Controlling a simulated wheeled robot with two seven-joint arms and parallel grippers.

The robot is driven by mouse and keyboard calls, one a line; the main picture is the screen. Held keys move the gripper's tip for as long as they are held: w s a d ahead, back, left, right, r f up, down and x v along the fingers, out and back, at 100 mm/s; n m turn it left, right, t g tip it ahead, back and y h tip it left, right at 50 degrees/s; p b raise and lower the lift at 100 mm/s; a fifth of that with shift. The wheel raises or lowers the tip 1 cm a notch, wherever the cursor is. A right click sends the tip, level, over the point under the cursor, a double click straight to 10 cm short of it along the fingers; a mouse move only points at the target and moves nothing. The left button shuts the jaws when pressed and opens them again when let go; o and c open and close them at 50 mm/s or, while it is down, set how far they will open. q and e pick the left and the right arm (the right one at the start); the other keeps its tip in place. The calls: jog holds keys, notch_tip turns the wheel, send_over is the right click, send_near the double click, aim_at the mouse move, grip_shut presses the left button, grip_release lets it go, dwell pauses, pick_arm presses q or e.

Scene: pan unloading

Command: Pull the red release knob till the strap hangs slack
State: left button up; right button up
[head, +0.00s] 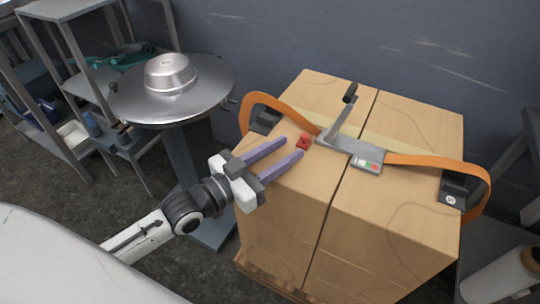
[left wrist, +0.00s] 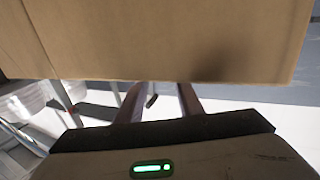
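The red release knob (head: 304,141) sits on top of the cardboard boxes, at the left end of the grey ratchet buckle (head: 352,150). The buckle's lever (head: 340,112) stands tilted up with a dark grip. The orange strap (head: 425,161) runs over the box tops from both ends of the buckle and bows around the dark corner pieces. My left gripper (head: 293,147) is open, its two purple fingers pointing at the knob, the tips just left of it. Whether they touch it I cannot tell. In the left wrist view the fingers (left wrist: 160,98) are apart; the knob is not visible. My right gripper is not in view.
The cardboard boxes (head: 400,207) stand on a wooden pallet (head: 268,284). A white roll (head: 500,277) lies at lower right. Bare floor shows at left.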

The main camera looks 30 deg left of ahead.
pick_arm(q)
jog(key=shift+v, duration=2.2)
